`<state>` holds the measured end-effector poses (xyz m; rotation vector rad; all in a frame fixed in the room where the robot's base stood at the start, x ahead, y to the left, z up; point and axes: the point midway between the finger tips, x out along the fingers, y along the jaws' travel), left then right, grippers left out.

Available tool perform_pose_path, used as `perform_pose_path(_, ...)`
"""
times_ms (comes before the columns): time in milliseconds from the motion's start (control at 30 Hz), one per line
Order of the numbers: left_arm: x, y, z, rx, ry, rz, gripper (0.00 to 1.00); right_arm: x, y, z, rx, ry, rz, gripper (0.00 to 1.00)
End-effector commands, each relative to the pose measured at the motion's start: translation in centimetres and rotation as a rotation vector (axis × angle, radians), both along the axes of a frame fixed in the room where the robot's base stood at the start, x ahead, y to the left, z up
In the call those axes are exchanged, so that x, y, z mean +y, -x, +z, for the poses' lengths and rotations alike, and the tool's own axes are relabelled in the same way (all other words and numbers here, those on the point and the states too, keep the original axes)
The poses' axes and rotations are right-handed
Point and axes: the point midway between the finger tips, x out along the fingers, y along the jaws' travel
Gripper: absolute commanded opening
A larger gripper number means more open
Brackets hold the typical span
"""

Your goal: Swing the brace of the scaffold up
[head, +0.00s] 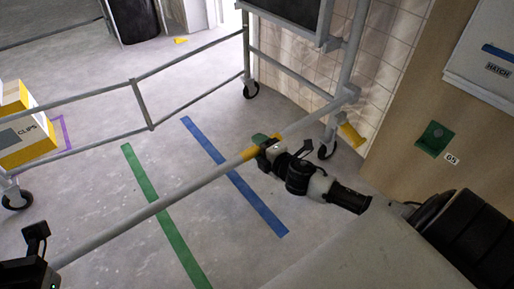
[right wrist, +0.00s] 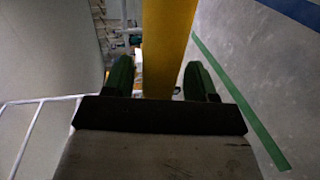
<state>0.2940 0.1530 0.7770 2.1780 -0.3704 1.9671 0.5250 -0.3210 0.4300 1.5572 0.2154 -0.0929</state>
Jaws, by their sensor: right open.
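The brace (head: 170,198) is a long grey tube. It slants from the lower left up to the scaffold post (head: 352,60) at the right and has a yellow section (head: 249,154). My right gripper (head: 263,141) is at this yellow section. In the right wrist view the yellow section (right wrist: 167,45) runs between the two green fingertips of the gripper (right wrist: 162,80), which stand apart with gaps beside it. My left gripper (head: 40,268) is at the lower left corner by the brace's near end; its fingers are hidden or cut off.
The scaffold frame has grey rails (head: 140,80) and black castors (head: 250,90). Yellow boxes (head: 28,140) stand at the left. A wood-coloured panel (head: 440,110) with a green fitting (head: 434,138) is at the right. The floor under the brace is clear, with green and blue stripes (head: 235,178).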

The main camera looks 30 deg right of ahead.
Motion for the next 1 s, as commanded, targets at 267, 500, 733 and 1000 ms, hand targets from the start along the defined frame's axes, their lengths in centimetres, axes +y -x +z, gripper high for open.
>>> perform_pose_path(267,-0.1,-0.2,0.2,-0.017,-0.002,0.001,0.00,0.1,-1.7,-0.4,0.001,0.000,-0.001,0.57)
perform_pose_path(500,-0.1,-0.2,0.5,-0.025,-0.003,0.000,0.00,0.1,-1.8,-0.4,0.001,0.000,-0.001,0.57)
perform_pose_path(733,-0.1,-0.1,0.4,-0.025,-0.002,0.000,0.00,0.1,-1.7,-0.4,0.001,0.000,0.000,0.25)
perform_pose_path(1000,-0.1,-0.1,0.4,-0.021,-0.002,0.001,0.00,0.1,-1.7,-0.4,0.002,0.000,0.000,0.00)
